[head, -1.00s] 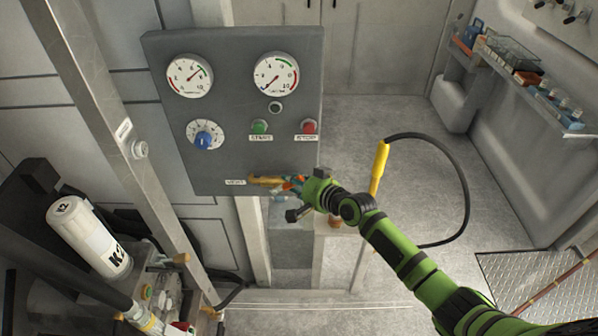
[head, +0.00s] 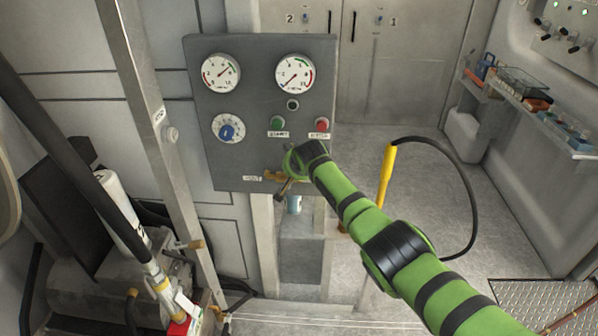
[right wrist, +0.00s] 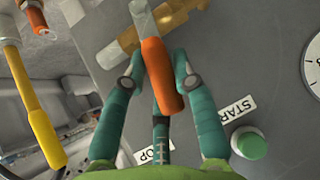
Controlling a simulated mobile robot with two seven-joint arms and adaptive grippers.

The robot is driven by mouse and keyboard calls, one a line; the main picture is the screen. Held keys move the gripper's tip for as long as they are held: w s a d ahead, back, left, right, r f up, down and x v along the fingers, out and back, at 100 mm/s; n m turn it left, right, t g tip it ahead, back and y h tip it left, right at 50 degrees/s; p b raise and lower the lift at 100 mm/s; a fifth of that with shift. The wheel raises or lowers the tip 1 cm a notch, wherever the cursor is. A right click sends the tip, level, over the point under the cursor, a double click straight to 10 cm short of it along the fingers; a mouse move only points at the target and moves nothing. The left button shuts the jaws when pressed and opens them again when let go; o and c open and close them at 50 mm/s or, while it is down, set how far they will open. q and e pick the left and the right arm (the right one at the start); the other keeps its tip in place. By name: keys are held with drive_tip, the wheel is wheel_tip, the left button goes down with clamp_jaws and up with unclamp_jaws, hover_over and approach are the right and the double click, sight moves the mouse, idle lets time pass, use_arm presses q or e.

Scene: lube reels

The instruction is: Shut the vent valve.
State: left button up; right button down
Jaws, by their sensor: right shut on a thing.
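The vent valve (head: 272,176) is a brass fitting at the bottom of the grey panel, beside the VENT label (head: 252,178). Its brass body (right wrist: 182,18) also shows in the right wrist view. The orange lever handle (right wrist: 168,92) points down in that view, at a steep angle across the brass body. My right gripper (right wrist: 160,76) has its teal fingers on both sides of the handle and is shut on it. In the head view my right gripper (head: 284,184) is at the valve, and my arm partly hides the handle. My left gripper is out of view.
The grey panel (head: 205,140) carries two gauges, a blue knob (head: 227,131), a green START button (head: 278,122) and a red STOP button (head: 321,124) close to my right arm. A yellow handle (head: 386,175) on a black hose stands right of the arm.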

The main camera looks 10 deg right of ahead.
drive_tip(key=shift+a+f+b, duration=0.25)
drive_tip(key=shift+a+b, duration=0.05)
drive_tip(key=shift+a, duration=0.2)
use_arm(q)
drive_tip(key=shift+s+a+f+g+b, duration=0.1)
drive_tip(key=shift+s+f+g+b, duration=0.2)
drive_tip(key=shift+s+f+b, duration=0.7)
use_arm(e)
drive_tip(key=shift+a+n+g+h+p, duration=0.3)
drive_tip(key=shift+n+h+p, duration=0.1)
drive_tip(key=shift+h, duration=0.2)
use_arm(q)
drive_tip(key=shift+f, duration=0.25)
use_arm(e)
drive_tip(key=c, duration=0.9)
unclamp_jaws()
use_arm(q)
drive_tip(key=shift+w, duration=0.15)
use_arm(e)
drive_tip(key=shift+a+r, duration=0.1)
drive_tip(key=shift+r, duration=0.1)
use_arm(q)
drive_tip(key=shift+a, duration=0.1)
use_arm(e)
drive_tip(key=shift+d+r, duration=0.1)
drive_tip(key=shift+d, duration=0.1)
drive_tip(key=shift+v, duration=0.8)
drive_tip(key=v, duration=1)
drive_tip(key=shift+s+a, duration=0.2)
